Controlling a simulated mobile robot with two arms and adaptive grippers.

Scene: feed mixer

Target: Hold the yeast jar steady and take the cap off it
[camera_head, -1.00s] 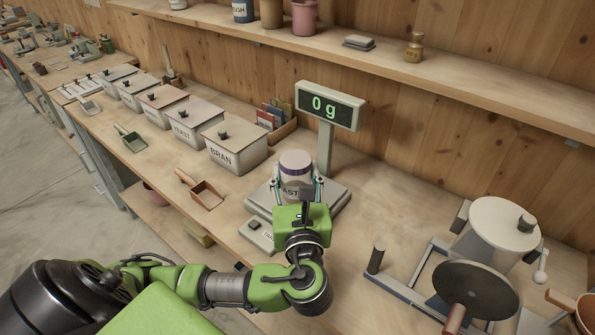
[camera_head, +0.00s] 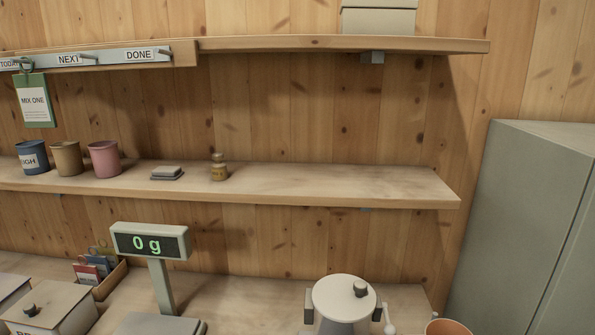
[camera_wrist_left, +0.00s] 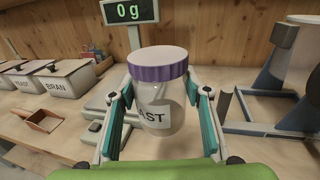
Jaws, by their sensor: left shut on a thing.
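The yeast jar (camera_wrist_left: 160,110) shows in the left wrist view. It is a clear, upright jar with a white label, of which "AST" shows. Its ridged purple cap (camera_wrist_left: 158,64) with a pale top sits on the jar's mouth. My left gripper (camera_wrist_left: 160,94) is shut on the jar body, one teal-padded finger on each side, below the cap. Whether the jar's bottom touches anything is hidden. The jar and both grippers are outside the head view, and my right gripper shows in neither view.
The scale display (camera_head: 150,242) reads 0 g. The feed mixer (camera_head: 343,300) stands to its right. A lidded bin (camera_head: 48,308) and a card box (camera_head: 108,280) stand left. A shelf (camera_head: 330,183) holds several cups, a grey stack (camera_head: 167,173) and a small corked jar (camera_head: 219,170). A grey cabinet (camera_head: 525,220) stands right.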

